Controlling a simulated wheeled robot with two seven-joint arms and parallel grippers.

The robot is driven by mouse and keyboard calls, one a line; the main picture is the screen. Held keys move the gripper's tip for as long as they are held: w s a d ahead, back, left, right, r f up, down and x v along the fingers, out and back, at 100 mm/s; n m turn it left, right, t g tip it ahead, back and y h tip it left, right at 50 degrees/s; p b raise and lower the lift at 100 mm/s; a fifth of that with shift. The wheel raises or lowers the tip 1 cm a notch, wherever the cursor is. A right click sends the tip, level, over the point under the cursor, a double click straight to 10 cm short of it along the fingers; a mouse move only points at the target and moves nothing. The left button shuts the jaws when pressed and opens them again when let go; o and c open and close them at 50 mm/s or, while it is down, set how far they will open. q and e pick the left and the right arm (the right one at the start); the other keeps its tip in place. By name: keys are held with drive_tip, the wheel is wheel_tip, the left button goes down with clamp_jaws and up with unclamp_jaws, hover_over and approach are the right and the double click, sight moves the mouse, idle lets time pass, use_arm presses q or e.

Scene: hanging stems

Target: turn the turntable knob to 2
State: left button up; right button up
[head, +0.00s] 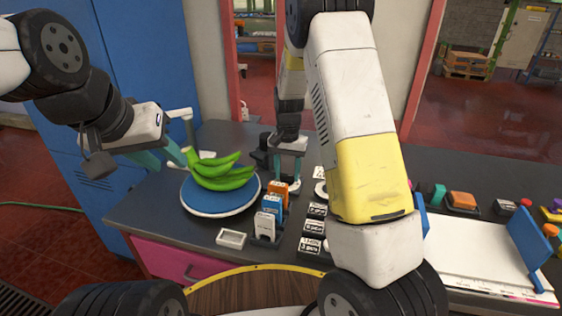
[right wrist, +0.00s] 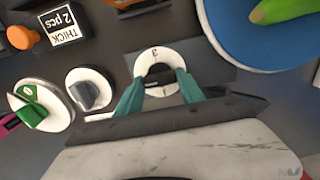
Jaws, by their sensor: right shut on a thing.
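The turntable (head: 220,207) is a round blue-topped plate on the bench, with green bananas (head: 222,172) on it. Its edge also shows at the top right of the right wrist view (right wrist: 240,50). My right gripper (head: 287,172) is shut on a dark knob with a white dial (right wrist: 158,53), its teal fingers on either side in the right wrist view (right wrist: 160,88). A figure 3 shows on the dial's far side; the fingers hide much of the rest, and I cannot tell where the pointer stands. My left gripper (head: 161,156) is open and empty, beside the bananas.
Other dials, one grey (right wrist: 88,90) and one green (right wrist: 32,108), stand near the held knob. Orange, blue and white card holders (head: 271,207) stand right of the turntable. A small white tray (head: 231,239) lies in front. A white board with blue sides (head: 470,250) is at right.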

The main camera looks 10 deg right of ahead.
sight(287, 175)
drive_tip(key=o, duration=1.4)
drive_tip(key=shift+c, duration=0.2)
wheel_tip(287, 175, up, 7)
drive_tip(key=shift+r, duration=0.45)
